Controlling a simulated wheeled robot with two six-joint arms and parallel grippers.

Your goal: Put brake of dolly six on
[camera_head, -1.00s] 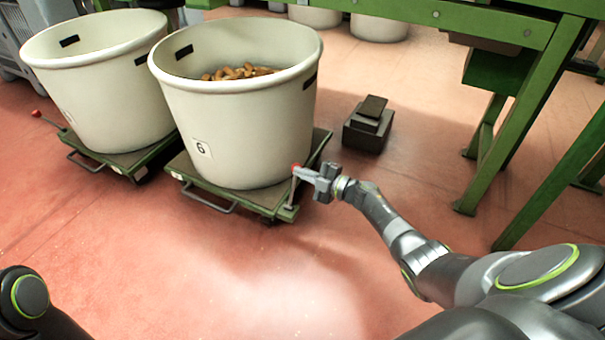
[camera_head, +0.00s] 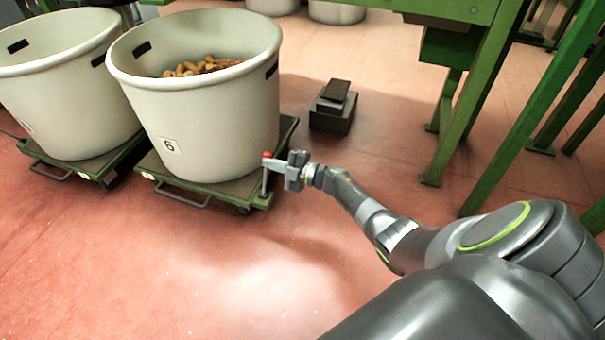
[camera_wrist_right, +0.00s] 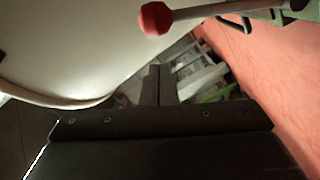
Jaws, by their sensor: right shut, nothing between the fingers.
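Dolly six (camera_head: 238,188) is a low green platform on the red floor. It carries a cream tub (camera_head: 200,110) with a label reading 6 and cork stoppers (camera_head: 200,66) inside. The brake lever (camera_head: 264,180) stands nearly upright at the dolly's right front corner, with a red knob (camera_head: 267,155) on top. My right gripper (camera_head: 272,163) is shut and empty, its tips right at the lever just below the knob; I cannot tell if they touch. In the right wrist view the red knob (camera_wrist_right: 155,18) and its rod (camera_wrist_right: 215,9) show beyond the shut fingers (camera_wrist_right: 158,84). My left gripper is out of view.
A second cream tub (camera_head: 70,90) on its own green dolly (camera_head: 90,168) stands close at the left. A dark stepped block (camera_head: 333,108) sits on the floor behind the gripper. Green frame legs (camera_head: 470,100) stand at the right. The front floor is clear.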

